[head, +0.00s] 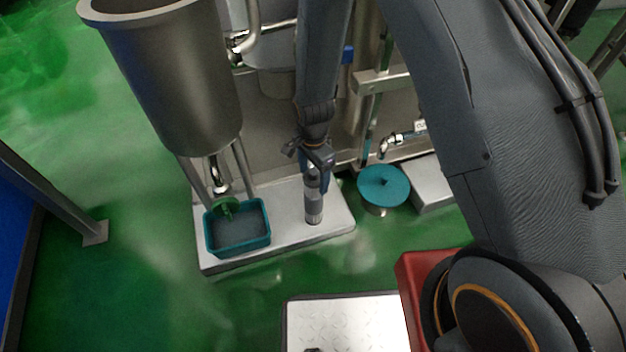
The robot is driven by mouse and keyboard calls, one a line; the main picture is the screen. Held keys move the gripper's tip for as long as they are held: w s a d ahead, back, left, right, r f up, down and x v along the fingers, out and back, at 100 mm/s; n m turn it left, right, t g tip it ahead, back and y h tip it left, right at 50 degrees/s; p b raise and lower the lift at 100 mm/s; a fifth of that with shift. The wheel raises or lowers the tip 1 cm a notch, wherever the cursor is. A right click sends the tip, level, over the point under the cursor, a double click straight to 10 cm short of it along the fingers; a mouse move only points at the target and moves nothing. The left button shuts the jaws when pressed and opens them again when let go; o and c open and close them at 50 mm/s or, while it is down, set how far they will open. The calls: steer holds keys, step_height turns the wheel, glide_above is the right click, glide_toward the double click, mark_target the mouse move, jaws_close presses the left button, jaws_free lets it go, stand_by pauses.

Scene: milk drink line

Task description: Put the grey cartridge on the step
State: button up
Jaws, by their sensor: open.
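The grey cartridge (314,212) stands upright on the pale plinth (283,250), right of a teal tub. My gripper (313,171) comes down from above, open, with its jaws at the cartridge's upper part. I cannot tell whether the fingers touch it. The gripper hides part of the cartridge's top. A low platform with a pale tread-plate top (345,325), which looks like the step, is at the bottom edge of the head view, partly cut off. A small dark thing shows at its lower edge.
The teal tub (238,248) sits under a steel hopper (178,85). A teal-lidded pot (383,187) and a steel block (431,184) stand to the right. A red box (412,275) borders the platform's right side. Green floor lies open between plinth and platform.

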step_height(320, 180, up, 9)
steer(key=shift+r+p, duration=0.1)
steer(key=shift+p, duration=1.1)
steer(key=s+r+n, duration=1.7)
steer(key=s+r, duration=0.4)
steer(key=r, duration=0.4)
steer(key=shift+s+a+r+y, duration=0.25)
steer(key=shift+s+a+y, duration=0.05)
steer(key=shift+s, duration=0.1)
steer(key=d+r+m+p, duration=0.5)
steer(key=d+r+p, duration=1.2)
steer(key=r+p, duration=0.4)
steer(key=p, duration=0.4)
steer(key=shift+s+r+m, duration=0.3)
steer(key=shift+s+m, duration=0.1)
